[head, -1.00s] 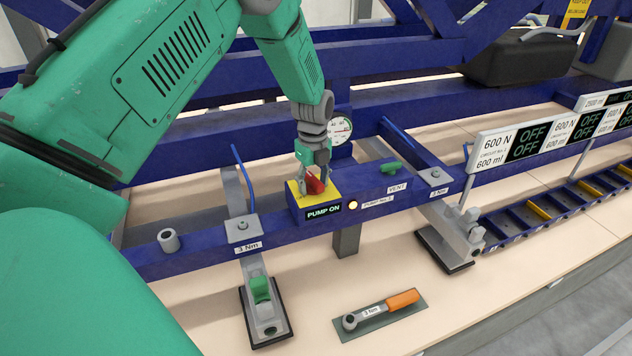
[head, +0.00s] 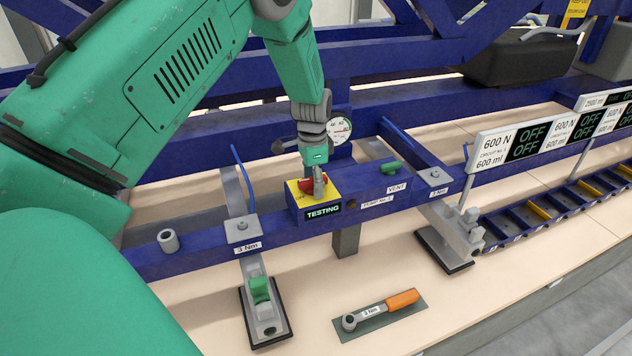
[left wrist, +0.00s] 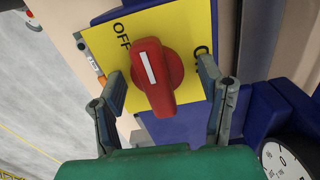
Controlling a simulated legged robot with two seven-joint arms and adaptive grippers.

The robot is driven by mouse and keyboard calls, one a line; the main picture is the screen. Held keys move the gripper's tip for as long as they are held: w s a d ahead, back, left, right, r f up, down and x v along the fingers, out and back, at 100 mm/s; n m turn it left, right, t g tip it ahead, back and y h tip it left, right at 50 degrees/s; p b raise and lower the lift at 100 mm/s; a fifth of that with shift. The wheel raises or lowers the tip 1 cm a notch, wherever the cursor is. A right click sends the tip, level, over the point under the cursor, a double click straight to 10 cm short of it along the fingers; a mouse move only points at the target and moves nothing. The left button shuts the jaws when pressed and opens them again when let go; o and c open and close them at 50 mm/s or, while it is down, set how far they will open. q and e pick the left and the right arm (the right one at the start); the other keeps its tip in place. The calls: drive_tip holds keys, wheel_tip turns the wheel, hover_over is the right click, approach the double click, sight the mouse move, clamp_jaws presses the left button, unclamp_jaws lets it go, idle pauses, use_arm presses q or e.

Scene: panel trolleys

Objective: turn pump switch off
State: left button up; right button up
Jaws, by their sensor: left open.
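The red pump switch (head: 309,184) sits on a yellow plate (head: 293,190) on the blue rail. In the left wrist view the red knob (left wrist: 158,75) has its white mark tilted toward the "OFF" lettering on the yellow plate (left wrist: 190,30). My left gripper (head: 314,178) is over the switch, pointing down. In the wrist view its two fingers (left wrist: 165,95) stand apart on either side of the knob, with gaps showing. The display (head: 322,211) below the switch reads "TESTING". The lamp (head: 352,204) beside it looks dark. My right gripper is not in view.
A green vent handle (head: 391,168) is right of the switch on the rail. A round gauge (head: 339,130) stands just behind my gripper. A torque wrench (head: 380,310) with an orange handle lies on the bench. Signs (head: 530,140) reading "OFF" stand at right.

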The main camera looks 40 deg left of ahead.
sight(312, 178)
use_arm(q)
wheel_tip(312, 178, up, 7)
drive_tip(key=shift+s, duration=0.1)
idle(0.3)
drive_tip(key=shift+f, duration=0.1)
idle(0.4)
